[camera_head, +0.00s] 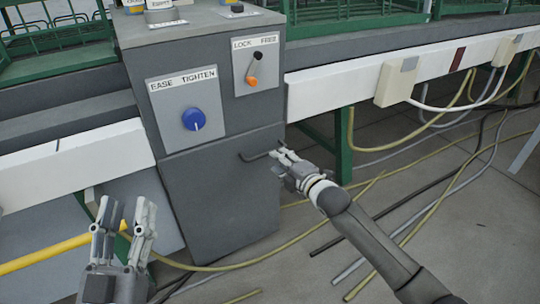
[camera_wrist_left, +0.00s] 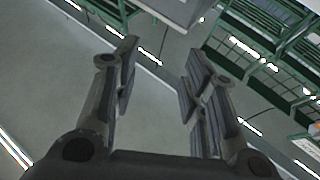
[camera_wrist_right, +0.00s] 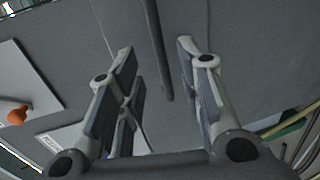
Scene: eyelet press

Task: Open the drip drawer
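The drip drawer (camera_head: 222,205) is the lower front panel of the grey machine and looks flush with the body, closed. Its dark bar handle (camera_head: 258,156) sticks out near the panel's top right. My right gripper (camera_head: 283,156) is open at the free end of the handle. In the right wrist view the handle (camera_wrist_right: 157,40) runs down between the two open fingers, with a gap on each side. I cannot tell how deep it lies between them. My left gripper (camera_head: 124,212) is open and empty, low at the left, away from the drawer.
Above the drawer are a blue EASE/TIGHTEN knob (camera_head: 194,119) and an orange-tipped LOCK/FREE lever (camera_head: 252,75). White rails (camera_head: 335,96) flank the machine. A yellow bar (camera_head: 45,252) passes by my left gripper. Hoses and cables (camera_head: 425,210) lie on the floor at right.

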